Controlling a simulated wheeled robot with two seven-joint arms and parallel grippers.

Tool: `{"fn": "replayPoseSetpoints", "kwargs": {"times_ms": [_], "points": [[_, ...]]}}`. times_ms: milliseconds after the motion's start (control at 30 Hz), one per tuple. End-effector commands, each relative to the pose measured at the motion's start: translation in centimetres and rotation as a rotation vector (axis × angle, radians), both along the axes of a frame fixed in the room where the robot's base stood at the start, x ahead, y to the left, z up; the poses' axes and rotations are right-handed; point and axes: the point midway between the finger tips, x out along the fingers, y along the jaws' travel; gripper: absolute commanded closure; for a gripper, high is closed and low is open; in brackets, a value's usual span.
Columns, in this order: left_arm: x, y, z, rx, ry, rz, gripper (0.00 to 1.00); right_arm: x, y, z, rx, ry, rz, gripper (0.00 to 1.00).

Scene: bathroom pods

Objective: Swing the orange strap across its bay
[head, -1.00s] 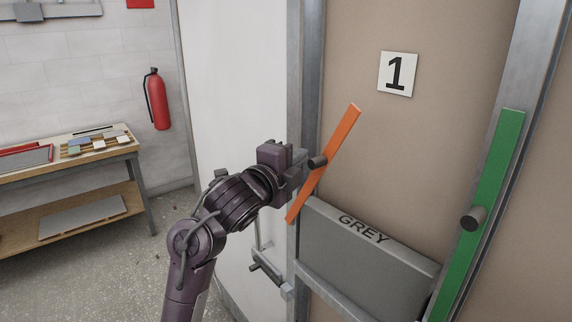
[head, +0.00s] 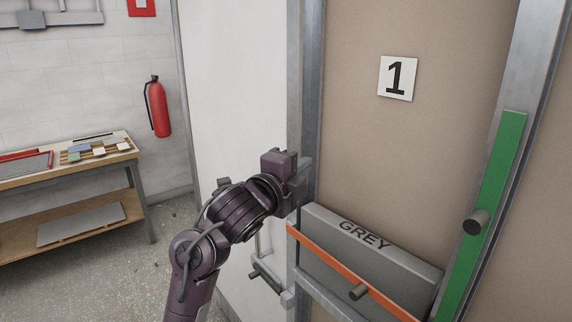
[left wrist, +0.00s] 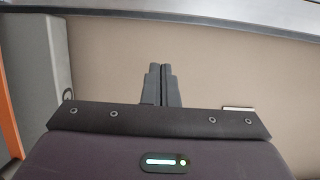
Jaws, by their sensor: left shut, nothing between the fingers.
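The orange strap (head: 327,257) now lies across the front of the bay, sloping down to the right in the head view, in front of the grey box marked GREY (head: 398,262). Its peg (head: 358,292) sticks out from its face. The strap's right end is near the picture's lower edge, and whether it meets the right post cannot be told. An orange edge (left wrist: 8,135) also shows at the left of the left wrist view. My left gripper (head: 306,172) is at the left post above the strap, apart from it. Its fingers (left wrist: 160,84) are shut and empty. My right gripper is not in view.
A green strap (head: 492,190) with a peg stands along the right post. A panel with a number 1 sign (head: 397,78) is behind the bay. A workbench (head: 68,167) and a fire extinguisher (head: 158,107) are at the far left.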

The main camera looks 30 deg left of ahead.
Motion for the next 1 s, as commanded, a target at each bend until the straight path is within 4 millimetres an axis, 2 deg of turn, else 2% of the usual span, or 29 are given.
{"fn": "replayPoseSetpoints", "kwargs": {"times_ms": [167,600,800,1000], "points": [[-0.8,0.4,0.2,0.000,0.001,0.002,1.00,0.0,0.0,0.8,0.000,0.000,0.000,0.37],[-4.9,2.1,0.2,0.001,0.002,0.002,1.00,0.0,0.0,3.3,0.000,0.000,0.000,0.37],[-6.7,2.8,0.1,0.001,0.001,0.002,1.00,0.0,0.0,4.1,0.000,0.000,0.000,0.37],[-7.4,3.0,0.0,0.001,0.000,-0.001,1.00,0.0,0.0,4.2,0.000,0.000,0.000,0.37]]}}
